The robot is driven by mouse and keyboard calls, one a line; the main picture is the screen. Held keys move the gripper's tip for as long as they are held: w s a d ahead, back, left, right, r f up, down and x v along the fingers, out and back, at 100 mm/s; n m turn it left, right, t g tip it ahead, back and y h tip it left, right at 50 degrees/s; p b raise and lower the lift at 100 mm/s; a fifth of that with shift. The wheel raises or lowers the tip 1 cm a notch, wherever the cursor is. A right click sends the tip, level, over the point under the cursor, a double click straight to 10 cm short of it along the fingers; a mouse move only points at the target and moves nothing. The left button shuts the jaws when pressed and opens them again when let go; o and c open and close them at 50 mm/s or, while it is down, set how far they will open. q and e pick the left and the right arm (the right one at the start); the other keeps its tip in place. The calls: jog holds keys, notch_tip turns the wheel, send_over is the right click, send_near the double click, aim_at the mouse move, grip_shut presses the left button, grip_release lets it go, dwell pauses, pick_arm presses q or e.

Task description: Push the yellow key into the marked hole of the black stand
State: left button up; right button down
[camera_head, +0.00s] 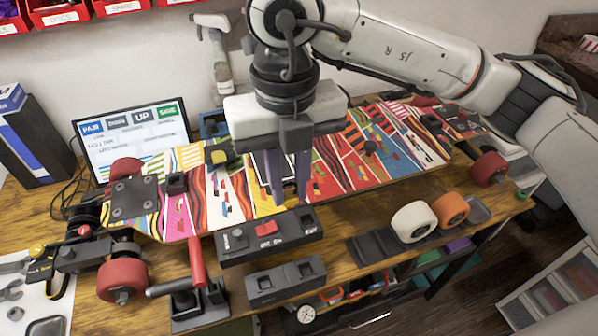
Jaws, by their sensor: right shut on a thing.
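My right gripper (288,190) comes down from above, in front of the patterned skateboard deck (345,165), just above a dark block (268,256). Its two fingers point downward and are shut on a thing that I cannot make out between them. No yellow key shows clearly; the fingers may hide it. The dark block has a red piece (268,230), a round knob and small labels on top. A second dark block (287,295) with two recesses lies in front of it. I cannot tell which is the black stand, and no marked hole is readable. My left gripper is not in view.
Red wheels (122,281) and trucks stick out at the deck's ends. A red-handled lever tool (197,262) stands left of the blocks. A white wheel (414,222) and an orange wheel (451,209) sit at the right. A screen (130,140) stands behind.

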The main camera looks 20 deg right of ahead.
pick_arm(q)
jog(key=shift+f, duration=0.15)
pick_arm(e)
jog(key=s+a, duration=0.4)
jog(key=a, duration=0.2)
jog(key=shift+a, duration=0.15)
pick_arm(q)
jog(key=shift+b, duration=0.3)
pick_arm(e)
jog(key=shift+s+f, duration=0.1)
